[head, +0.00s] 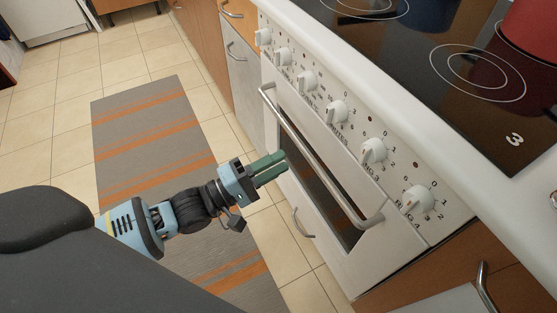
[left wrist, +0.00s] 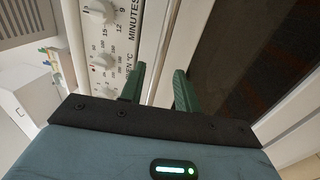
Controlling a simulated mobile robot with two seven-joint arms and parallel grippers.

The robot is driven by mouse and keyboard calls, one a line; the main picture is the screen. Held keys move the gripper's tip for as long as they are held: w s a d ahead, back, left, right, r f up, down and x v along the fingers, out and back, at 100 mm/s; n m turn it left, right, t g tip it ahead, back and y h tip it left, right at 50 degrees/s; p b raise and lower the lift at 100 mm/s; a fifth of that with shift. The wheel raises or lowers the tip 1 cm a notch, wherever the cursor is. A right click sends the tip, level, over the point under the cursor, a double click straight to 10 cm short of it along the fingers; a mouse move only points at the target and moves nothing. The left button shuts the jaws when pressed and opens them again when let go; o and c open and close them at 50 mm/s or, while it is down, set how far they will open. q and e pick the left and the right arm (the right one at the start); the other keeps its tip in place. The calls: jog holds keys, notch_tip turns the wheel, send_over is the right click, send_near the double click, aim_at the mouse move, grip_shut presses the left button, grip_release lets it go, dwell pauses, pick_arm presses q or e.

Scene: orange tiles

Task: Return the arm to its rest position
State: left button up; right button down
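My left arm comes in from the lower left in the head view, held out over the floor in front of the oven. Its gripper (head: 274,166) has green fingers that point toward the upper part of the oven door, left of the door handle (head: 312,146). In the left wrist view the two fingers (left wrist: 159,75) stand apart with nothing seen held between them. White oven front shows beyond them. The oven door (head: 289,143) has a dark window and looks shut or nearly shut. My right gripper is not in view.
The white stove (head: 357,72) has a row of knobs (head: 336,110) along its front. A red pot (head: 530,35) stands on the black cooktop at the upper right. A grey and orange striped rug (head: 150,130) lies on the tiled floor. Open floor lies left of the stove.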

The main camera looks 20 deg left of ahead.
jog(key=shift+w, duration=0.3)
